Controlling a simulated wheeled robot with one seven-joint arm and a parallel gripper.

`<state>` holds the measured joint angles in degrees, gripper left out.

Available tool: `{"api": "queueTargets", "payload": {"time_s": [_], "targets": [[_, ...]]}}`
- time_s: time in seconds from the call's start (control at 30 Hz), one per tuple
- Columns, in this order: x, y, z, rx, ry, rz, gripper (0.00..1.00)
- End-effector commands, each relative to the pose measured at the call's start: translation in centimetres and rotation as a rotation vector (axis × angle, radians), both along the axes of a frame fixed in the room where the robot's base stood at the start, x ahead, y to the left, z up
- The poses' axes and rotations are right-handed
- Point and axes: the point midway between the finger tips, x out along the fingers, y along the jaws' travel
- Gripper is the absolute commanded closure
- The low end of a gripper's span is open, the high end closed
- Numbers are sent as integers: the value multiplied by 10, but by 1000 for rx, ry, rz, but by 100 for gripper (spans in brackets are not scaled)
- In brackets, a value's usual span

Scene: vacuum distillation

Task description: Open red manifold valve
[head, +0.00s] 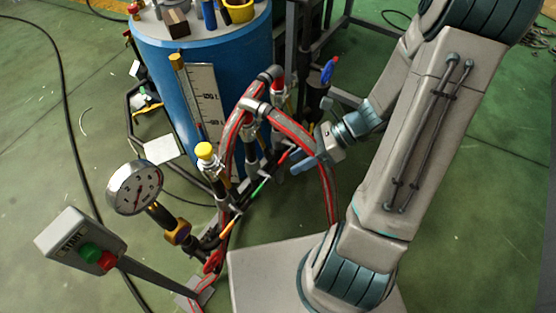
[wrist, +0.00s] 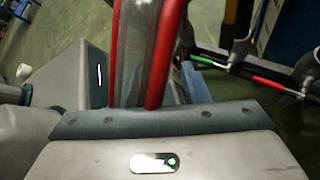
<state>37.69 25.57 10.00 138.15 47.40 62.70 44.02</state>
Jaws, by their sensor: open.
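The manifold (head: 240,205) is a dark pipe with several thin coloured levers. Its red lever (head: 283,158) is at the upper right end, beyond the green lever (head: 261,187) and an orange one (head: 236,222). My gripper (head: 306,157) is open and empty, with blue fingers just right of the red lever; a small gap seems to remain. In the wrist view, a red lever (wrist: 262,82) and a green lever (wrist: 204,62) show on the dark pipe. A blue finger (wrist: 195,84) is partly hidden behind a red-edged hose.
Red-striped hoses (head: 326,183) arch over the manifold and pass close to my gripper; one hose (wrist: 140,50) crosses the wrist view. A blue drum (head: 150,70) stands behind. A gauge (head: 134,187) and a start box (head: 80,242) stand at left.

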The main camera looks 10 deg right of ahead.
Motion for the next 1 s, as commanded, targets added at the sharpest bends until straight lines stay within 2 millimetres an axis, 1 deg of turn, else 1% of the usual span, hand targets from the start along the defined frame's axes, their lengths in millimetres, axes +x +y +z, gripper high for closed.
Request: {"api": "queueTargets", "payload": {"time_s": [0.03,0.27,0.4,0.5,0.6,0.7,0.8,0.9,1.0], "targets": [[4,-3,-29,60,71,-92,58],[29,-20,-101,334,371,-489,58],[43,-36,-145,525,553,-713,58],[52,-49,-175,663,671,-852,58],[58,-61,-198,781,767,-958,58],[62,-69,-213,867,832,-1028,58],[64,-74,-220,915,868,-1065,58],[67,-73,-222,930,879,-1075,58],[74,-66,-222,930,880,-1074,58]]}}
